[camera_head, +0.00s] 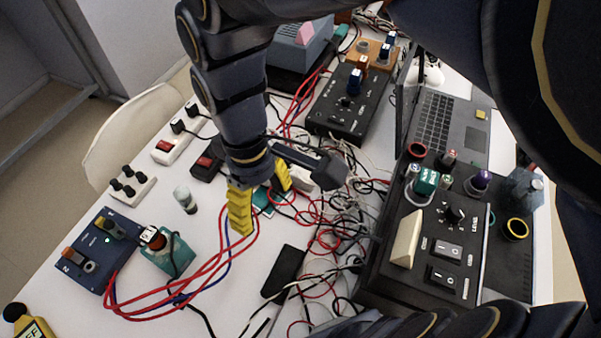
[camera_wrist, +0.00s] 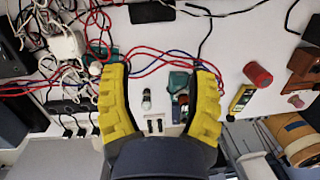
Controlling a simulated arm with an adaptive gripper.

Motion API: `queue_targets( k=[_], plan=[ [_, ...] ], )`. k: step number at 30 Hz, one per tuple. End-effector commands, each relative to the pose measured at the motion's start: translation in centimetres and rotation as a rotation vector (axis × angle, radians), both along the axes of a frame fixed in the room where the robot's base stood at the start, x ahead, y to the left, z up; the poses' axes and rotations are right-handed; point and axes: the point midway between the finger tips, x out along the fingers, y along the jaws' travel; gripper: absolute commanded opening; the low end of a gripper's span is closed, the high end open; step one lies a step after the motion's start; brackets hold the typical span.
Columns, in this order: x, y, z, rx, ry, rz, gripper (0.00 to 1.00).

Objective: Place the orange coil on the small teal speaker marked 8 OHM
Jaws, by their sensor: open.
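My gripper (camera_head: 262,204) is open over the middle of the white table, its yellow fingers apart and pointing down, with nothing held between them. It also shows open in the wrist view (camera_wrist: 160,76). A small teal box (camera_head: 172,254) stands at the left front of the table, left of and below my gripper in the head view. It may be the speaker; no 8 OHM mark is legible. A round dark piece with an orange-red part (camera_head: 153,238) sits at its top; I cannot tell whether it is the coil. In the wrist view a teal piece (camera_wrist: 180,82) shows between the fingers, partly hidden.
Red and blue cables (camera_head: 205,268) loop beside the teal box. A blue box (camera_head: 85,262) stands left of it, and a small clear-and-white cylinder (camera_head: 185,198) behind it. Tangled wires cover the middle. A black control box (camera_head: 420,265) stands right. Bare table shows at the front left.

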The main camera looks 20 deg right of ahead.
Motion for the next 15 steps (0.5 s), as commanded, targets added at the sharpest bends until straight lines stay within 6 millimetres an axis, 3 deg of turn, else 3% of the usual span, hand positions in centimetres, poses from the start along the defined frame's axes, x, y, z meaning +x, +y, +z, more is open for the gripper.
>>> queue_targets(
  k=[1,3,6,10,15],
  plan=[
    [-1.7,-1.8,1.1,-0.014,-0.033,-0.124,0.57],
    [-4.2,-3.4,1.3,-0.033,-0.028,-0.281,0.57],
    [-7.0,-4.9,1.2,-0.055,-0.016,-0.458,0.57],
    [-9.1,-5.6,0.9,-0.07,-0.001,-0.589,0.57],
    [-9.6,-5.7,0.9,-0.073,0.002,-0.627,0.57]
  ],
)
